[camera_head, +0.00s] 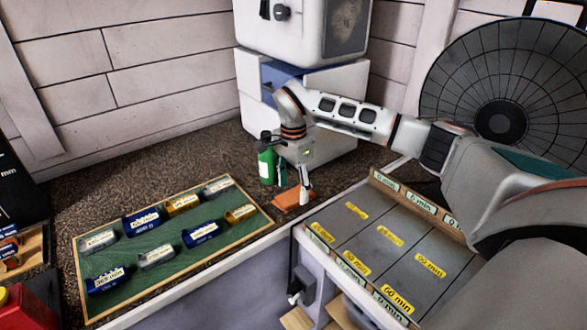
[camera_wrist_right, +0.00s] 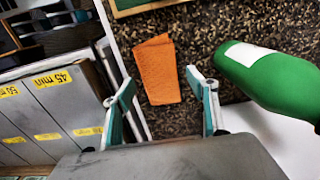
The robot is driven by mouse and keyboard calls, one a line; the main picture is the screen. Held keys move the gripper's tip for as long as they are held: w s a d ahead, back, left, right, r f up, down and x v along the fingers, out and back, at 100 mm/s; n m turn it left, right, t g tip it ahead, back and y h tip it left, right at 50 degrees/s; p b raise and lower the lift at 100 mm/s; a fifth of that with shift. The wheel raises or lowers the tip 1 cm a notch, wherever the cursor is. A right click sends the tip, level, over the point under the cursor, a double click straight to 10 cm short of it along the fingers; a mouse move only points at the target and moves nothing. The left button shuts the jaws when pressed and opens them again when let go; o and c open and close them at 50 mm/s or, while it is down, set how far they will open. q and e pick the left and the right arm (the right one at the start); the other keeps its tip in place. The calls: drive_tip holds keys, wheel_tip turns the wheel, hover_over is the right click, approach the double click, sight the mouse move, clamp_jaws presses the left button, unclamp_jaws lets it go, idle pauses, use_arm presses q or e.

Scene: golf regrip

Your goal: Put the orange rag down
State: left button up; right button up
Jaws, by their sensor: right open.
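The orange rag (camera_head: 290,199) lies folded on the speckled counter, between the green board and the grey sorting tray in the head view. In the right wrist view the rag (camera_wrist_right: 157,70) lies flat, just beyond my fingertips. My right gripper (camera_head: 293,195) points down over the rag. Its two fingers stand apart with nothing between them in the right wrist view (camera_wrist_right: 168,90). The gap between fingertips and rag is hard to judge. My left gripper is in neither view.
A green bottle (camera_head: 265,163) with a white label stands close beside my right gripper. The green board (camera_head: 172,240) with several labelled rolls lies to the left. The grey tray (camera_head: 375,235) with yellow minute labels is to the right. A white cabinet (camera_head: 330,85) stands behind.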

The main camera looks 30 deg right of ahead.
sight(293, 194)
wheel_tip(293, 194, up, 10)
drive_tip(key=shift+r, duration=0.2)
idle(0.7)
